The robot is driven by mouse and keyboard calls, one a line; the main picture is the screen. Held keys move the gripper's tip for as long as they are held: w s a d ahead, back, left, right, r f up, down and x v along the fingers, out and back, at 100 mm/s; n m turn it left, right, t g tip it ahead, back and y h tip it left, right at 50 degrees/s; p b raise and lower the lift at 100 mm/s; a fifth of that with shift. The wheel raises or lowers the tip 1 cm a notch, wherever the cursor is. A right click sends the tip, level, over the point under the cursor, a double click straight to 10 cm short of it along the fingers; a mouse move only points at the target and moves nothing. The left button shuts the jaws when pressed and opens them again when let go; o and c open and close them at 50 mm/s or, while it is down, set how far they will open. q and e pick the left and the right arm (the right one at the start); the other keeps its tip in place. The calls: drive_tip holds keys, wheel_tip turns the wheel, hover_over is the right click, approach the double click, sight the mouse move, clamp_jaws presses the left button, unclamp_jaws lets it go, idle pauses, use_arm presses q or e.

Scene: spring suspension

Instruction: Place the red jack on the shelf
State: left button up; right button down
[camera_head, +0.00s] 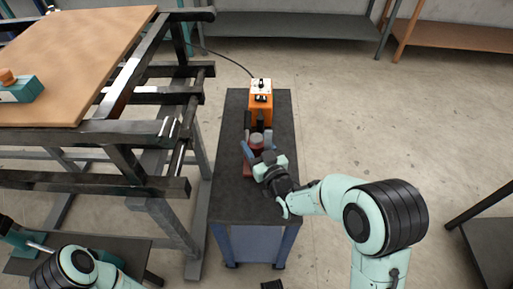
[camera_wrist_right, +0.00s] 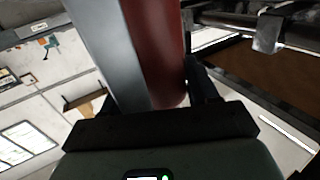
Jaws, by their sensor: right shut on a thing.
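The red jack (camera_head: 257,141) is on the dark top of a small cart, in front of an orange device. Only parts of its red and grey body show past my right gripper (camera_head: 258,157), which is shut on it. In the right wrist view the red cylinder of the jack (camera_wrist_right: 157,50) fills the upper middle, beside a grey part. I cannot tell whether its base touches the cart top. A grey shelf (camera_head: 280,27) and a brown shelf (camera_head: 455,36) stand at the back. Part of my left arm shows at the lower left; its gripper is not in view.
The cart (camera_head: 225,190) has bare room at the front left of its top. The orange device (camera_head: 261,105) with a black cable stands behind the jack. A dark metal frame with a wooden top (camera_head: 80,60) stands close on the left.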

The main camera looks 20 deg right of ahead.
sight(257, 138)
use_arm(q)
drive_tip(key=s+d+r+g+p, duration=0.2)
drive_tip(key=s+r+p, duration=0.2)
drive_tip(key=s+r, duration=0.1)
drive_tip(key=shift+s+d+r+h+p, duration=0.35)
drive_tip(key=shift+s+h+p, duration=0.05)
drive_tip(key=shift+s, duration=0.25)
use_arm(e)
wheel_tip(257, 138, up, 20)
drive_tip(key=shift+r, duration=0.2)
